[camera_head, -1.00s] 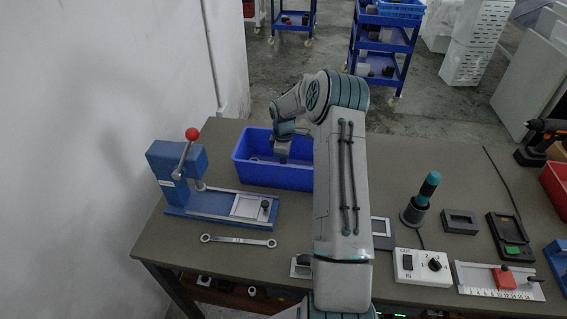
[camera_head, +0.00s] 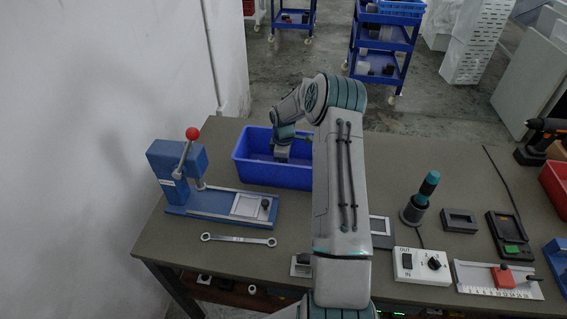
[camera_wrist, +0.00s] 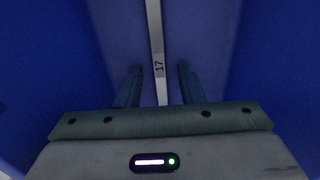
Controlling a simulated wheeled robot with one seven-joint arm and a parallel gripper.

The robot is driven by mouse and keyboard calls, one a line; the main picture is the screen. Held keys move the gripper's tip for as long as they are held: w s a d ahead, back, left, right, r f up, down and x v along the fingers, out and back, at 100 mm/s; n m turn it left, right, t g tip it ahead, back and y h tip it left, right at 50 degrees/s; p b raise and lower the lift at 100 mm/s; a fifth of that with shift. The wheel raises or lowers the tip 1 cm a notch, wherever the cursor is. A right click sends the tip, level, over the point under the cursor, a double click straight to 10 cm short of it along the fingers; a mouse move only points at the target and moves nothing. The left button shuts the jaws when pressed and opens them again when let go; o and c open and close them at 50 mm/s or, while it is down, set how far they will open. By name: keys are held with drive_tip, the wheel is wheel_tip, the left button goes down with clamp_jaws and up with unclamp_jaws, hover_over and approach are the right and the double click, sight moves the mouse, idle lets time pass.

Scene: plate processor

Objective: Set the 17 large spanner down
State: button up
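A spanner marked 17 (camera_wrist: 158,68) shows in the wrist view as a narrow metal bar against blue surfaces. My gripper (camera_wrist: 160,70) is open, with one finger on each side of the bar and a gap on both sides. In the head view my gripper (camera_head: 283,155) is down inside the blue bin (camera_head: 262,179) at the back left of the table. The ends of the 17 spanner are out of the wrist view. Another spanner (camera_head: 238,240) lies flat on the table in front of the blue press.
The blue press (camera_head: 178,172) with a red-knobbed lever stands left of the bin. A white switch box (camera_head: 421,267), a teal-handled tool (camera_head: 421,198) and small fixtures stand to the right. The table (camera_head: 185,250) is bare around the spanner in front.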

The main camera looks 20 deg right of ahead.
wheel_tip(320, 180, up, 12)
drive_tip(key=f+b, duration=0.1)
drive_tip(key=b, duration=0.1)
drive_tip(key=s+a+r+m, duration=0.2)
drive_tip(key=s+a+r, duration=0.35)
drive_tip(key=r, duration=0.25)
drive_tip(key=s+a+r+m+t+h, duration=0.1)
drive_tip(key=s+a+r+m, duration=0.2)
drive_tip(key=s+a+r, duration=0.55)
drive_tip(key=s+a+m+t, duration=0.1)
drive_tip(key=s+a+m, duration=0.1)
drive_tip(key=s, duration=0.8)
drive_tip(key=s+a+f+m+t+y, duration=0.1)
drive_tip(key=s+m, duration=0.3)
drive_tip(key=s, duration=0.7)
drive_tip(key=shift+a, duration=0.45)
